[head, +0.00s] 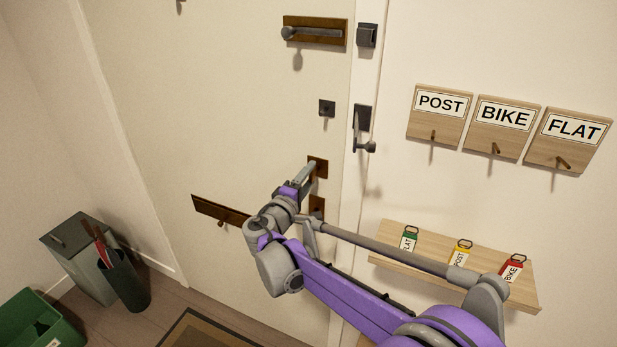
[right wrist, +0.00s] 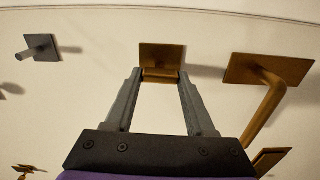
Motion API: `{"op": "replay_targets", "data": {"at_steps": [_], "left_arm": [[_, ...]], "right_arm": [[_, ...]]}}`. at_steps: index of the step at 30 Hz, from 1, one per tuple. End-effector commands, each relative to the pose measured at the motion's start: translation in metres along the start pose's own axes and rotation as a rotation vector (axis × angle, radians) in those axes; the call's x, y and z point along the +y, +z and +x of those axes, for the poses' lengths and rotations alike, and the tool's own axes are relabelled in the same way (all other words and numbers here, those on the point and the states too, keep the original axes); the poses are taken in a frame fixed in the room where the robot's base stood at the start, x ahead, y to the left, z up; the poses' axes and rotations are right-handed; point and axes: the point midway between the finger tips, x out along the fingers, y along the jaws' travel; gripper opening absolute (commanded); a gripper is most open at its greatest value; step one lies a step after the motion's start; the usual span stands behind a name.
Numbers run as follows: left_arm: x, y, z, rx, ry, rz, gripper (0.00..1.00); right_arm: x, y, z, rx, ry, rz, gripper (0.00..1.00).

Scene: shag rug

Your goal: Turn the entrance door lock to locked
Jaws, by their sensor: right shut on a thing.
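The entrance door (head: 240,110) is pale and appears closed. A small bronze plate (head: 319,162) on its right side carries the lock knob, mostly hidden by my gripper in the head view. In the right wrist view the lock knob (right wrist: 160,76) is bronze and sits between my fingertips, in front of its plate (right wrist: 161,53). My right gripper (head: 307,174) reaches the door from below and is shut on this knob. The knob's exact turn angle is hard to tell. My left gripper is not in view.
A bronze handle (right wrist: 272,88) is beside the knob in the wrist view. A key shelf (head: 390,250) is at right; a bin (head: 85,265) stands at left.

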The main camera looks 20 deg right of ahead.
Motion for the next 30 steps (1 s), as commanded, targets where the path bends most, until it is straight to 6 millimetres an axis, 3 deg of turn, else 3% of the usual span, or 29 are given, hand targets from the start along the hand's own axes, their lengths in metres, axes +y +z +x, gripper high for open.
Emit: {"op": "replay_targets", "data": {"at_steps": [20, 21, 26, 30], "left_arm": [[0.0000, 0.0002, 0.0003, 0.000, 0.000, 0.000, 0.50], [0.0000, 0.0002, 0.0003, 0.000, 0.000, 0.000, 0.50], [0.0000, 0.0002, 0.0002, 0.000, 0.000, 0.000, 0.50], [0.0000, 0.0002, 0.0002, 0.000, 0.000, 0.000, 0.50]], "right_arm": [[-0.0011, 0.0005, -0.0003, -0.001, -0.002, -0.062, 0.00], [-0.0011, 0.0005, -0.0003, -0.001, -0.002, -0.062, 0.58], [-0.0008, 0.0003, -0.0003, 0.000, -0.001, -0.062, 0.85], [-0.0006, 0.0002, -0.0002, 0.000, -0.001, -0.062, 0.85]]}}
